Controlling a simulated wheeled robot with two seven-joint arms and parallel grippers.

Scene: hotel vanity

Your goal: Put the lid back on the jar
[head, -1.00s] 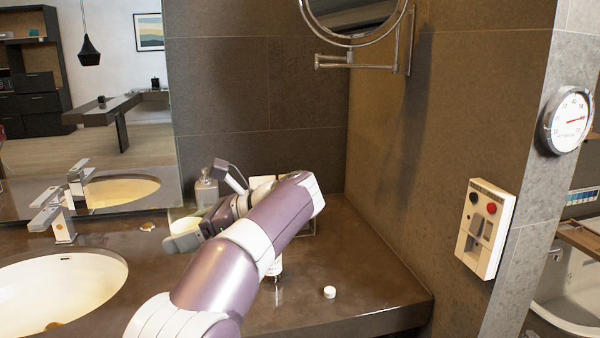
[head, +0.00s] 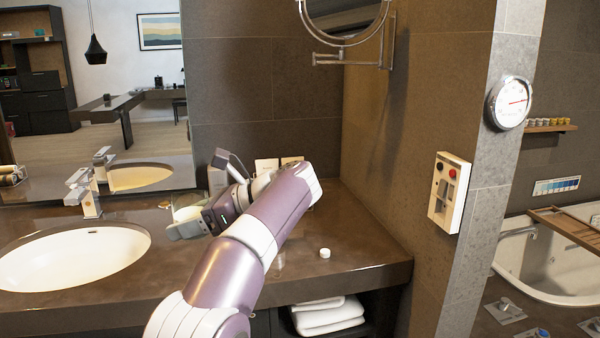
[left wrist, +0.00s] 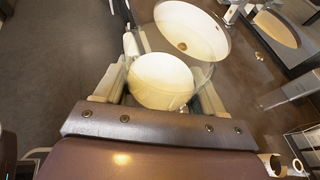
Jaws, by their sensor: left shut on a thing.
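My left gripper (head: 203,196) is shut on a round cream-coloured thing with clear glass around it (head: 187,213), over the counter right of the sink. In the left wrist view the cream round thing (left wrist: 160,80) fills the space between the fingers. I cannot tell whether it is the jar or its lid. A small white round cap (head: 325,253) lies on the counter to the right of my arm, apart from the gripper. My left forearm hides part of the counter and things behind it. My right gripper is not in view.
The sink (head: 70,262) and its tap (head: 84,193) are on the left. Cards or boxes (head: 267,166) stand at the back by the wall. The front right of the dark counter (head: 350,260) is clear around the cap. Folded towels (head: 330,315) lie below it.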

